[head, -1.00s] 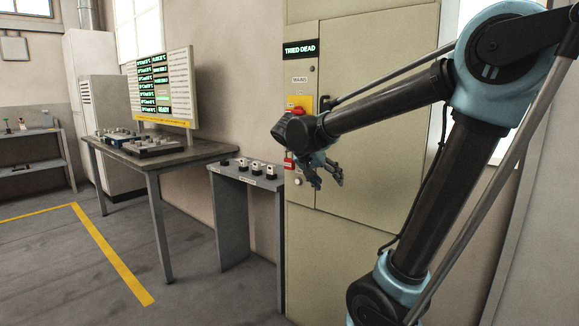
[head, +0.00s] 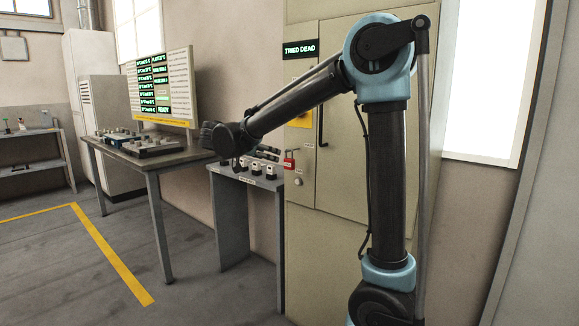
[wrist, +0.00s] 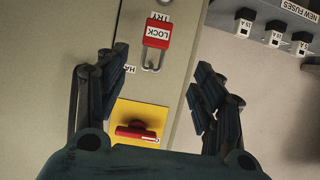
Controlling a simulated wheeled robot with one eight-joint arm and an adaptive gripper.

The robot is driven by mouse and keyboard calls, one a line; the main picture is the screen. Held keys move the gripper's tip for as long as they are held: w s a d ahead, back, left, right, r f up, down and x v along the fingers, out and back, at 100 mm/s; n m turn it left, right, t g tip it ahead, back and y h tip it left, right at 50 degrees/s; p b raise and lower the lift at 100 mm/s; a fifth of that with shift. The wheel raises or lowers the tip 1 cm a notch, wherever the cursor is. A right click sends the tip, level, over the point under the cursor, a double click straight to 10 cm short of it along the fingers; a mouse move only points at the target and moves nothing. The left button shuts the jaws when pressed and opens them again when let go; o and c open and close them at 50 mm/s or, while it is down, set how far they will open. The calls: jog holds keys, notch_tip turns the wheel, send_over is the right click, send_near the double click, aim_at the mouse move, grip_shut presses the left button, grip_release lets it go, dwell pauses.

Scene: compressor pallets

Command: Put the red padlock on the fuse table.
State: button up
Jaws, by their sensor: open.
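The red padlock (head: 290,159) hangs on the front of the beige cabinet, near its left edge. In the wrist view the padlock (wrist: 157,35) shows its LOCK label and metal shackle, ahead of the fingertips. My gripper (head: 268,153) is at the left of the padlock in the head view, in front of the fuse table's rear part. In the wrist view my gripper (wrist: 162,75) is open and empty, its fingers apart on either side of the padlock's line. The fuse table (head: 231,220) is the small grey table left of the cabinet.
Several fuses (head: 255,166) stand on the fuse table, partly behind my arm. A yellow plate with a red rotary handle (wrist: 135,132) is on the cabinet close to the padlock. A larger workbench (head: 160,163) stands left. The floor in front is clear.

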aim_at(287, 159)
jog(key=x, duration=0.8)
jog(key=shift+d+f, duration=0.15)
jog(key=shift+d+x, duration=0.2)
jog(key=shift+x, duration=2.5)
jog(key=shift+s, duration=0.1)
jog(key=c, duration=1.3)
